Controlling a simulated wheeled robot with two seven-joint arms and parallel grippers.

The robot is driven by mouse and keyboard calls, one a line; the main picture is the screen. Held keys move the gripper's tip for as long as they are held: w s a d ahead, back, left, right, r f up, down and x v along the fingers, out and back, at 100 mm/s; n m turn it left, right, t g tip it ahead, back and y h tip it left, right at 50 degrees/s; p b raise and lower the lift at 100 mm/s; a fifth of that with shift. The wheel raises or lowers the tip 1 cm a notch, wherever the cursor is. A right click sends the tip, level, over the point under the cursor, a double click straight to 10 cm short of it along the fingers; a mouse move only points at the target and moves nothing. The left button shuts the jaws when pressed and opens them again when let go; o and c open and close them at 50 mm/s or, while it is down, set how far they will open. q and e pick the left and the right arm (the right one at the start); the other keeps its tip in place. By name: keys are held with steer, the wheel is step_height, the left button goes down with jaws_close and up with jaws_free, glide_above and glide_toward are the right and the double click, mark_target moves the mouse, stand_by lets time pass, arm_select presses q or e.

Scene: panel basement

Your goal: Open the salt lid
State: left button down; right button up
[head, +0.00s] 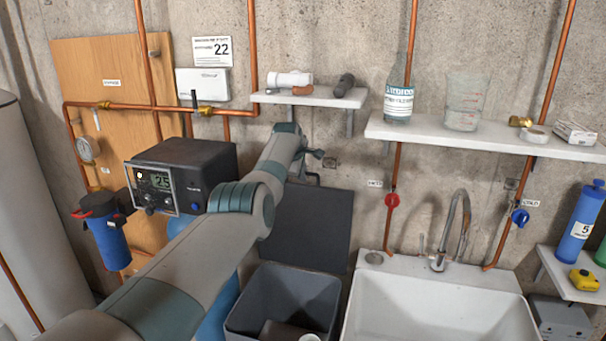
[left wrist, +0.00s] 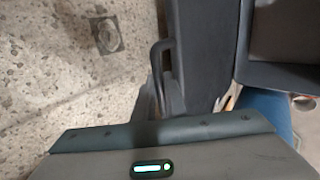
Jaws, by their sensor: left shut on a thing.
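The salt lid (head: 305,228) is a dark grey flat panel. It stands raised, nearly upright, behind the open grey salt bin (head: 262,318) in the head view. Its bar handle (head: 312,177) is near the top edge. The left wrist view shows the lid (left wrist: 202,55), the curved handle (left wrist: 157,55) and part of the bin (left wrist: 285,75). My left gripper (head: 317,157) is at the handle, shut on it; the fingers (left wrist: 170,95) partly hide the grip. My right gripper is not in view.
A white sink (head: 440,310) stands right of the bin. A small shelf (head: 310,98) is above my gripper; a longer shelf (head: 480,138) holds a bottle (head: 398,95) and a beaker (head: 465,105). A dark control box (head: 195,160) and a blue filter (head: 108,240) are at left.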

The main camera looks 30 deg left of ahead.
arm_select(q)
steer(key=shift+w+f, duration=0.15)
steer(key=shift+f, duration=0.05)
steer(key=c, duration=1.8)
jaws_free()
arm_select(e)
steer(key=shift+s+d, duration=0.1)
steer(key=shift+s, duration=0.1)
arm_select(q)
steer(key=shift+s+r, duration=0.15)
steer(key=shift+s, duration=0.05)
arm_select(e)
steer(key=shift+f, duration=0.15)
